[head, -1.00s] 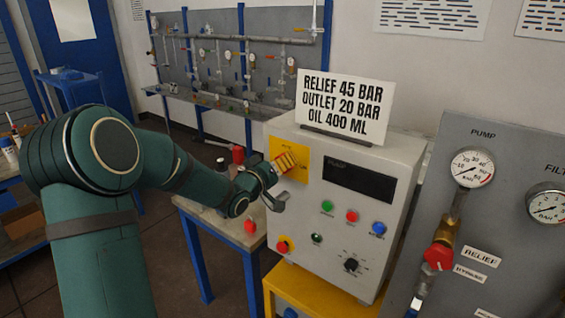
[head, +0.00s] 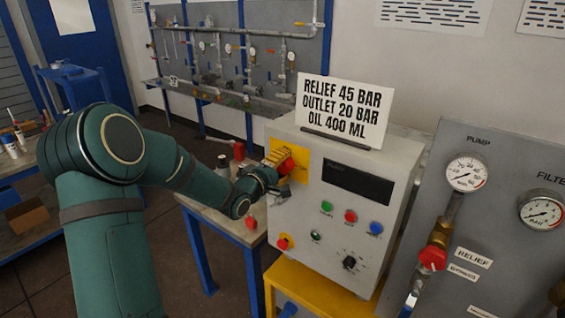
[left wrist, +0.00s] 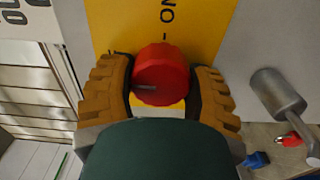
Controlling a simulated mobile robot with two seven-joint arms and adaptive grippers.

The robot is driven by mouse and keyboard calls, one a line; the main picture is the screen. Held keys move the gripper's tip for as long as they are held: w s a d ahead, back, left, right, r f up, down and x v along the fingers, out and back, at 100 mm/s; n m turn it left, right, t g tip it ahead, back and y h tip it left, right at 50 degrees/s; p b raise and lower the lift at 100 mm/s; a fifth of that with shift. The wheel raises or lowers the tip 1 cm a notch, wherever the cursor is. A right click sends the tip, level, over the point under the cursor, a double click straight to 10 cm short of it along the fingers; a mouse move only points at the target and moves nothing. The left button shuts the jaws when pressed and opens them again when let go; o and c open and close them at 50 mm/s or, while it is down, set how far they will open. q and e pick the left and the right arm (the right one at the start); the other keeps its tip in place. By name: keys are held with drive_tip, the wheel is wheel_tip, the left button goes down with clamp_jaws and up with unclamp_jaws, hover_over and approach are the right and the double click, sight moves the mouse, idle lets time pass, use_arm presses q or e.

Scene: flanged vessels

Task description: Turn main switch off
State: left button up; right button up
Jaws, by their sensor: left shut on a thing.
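The main switch is a red round knob (left wrist: 161,74) on a yellow plate (left wrist: 190,22) on the control box. In the head view the red knob (head: 286,165) shows on the yellow plate (head: 301,168) at the box's upper left. My left gripper (left wrist: 161,88) has its ribbed orange fingers on both sides of the knob, shut on it. In the head view the left gripper (head: 280,160) reaches the plate from the left and partly hides the knob. Part of the lettering on the plate is hidden. My right gripper is in neither view.
The control box (head: 400,200) stands on a yellow stand (head: 320,292), with buttons and a black dial (head: 349,262) below its display. A grey metal handle (left wrist: 277,94) juts out close beside the gripper. A gauge panel (head: 500,215) stands at right.

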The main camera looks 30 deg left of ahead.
use_arm(q)
drive_tip(key=shift+n, duration=0.4)
drive_tip(key=o, duration=1.2)
drive_tip(key=s, duration=0.8)
drive_tip(key=s+a, duration=0.1)
drive_tip(key=s, duration=0.3)
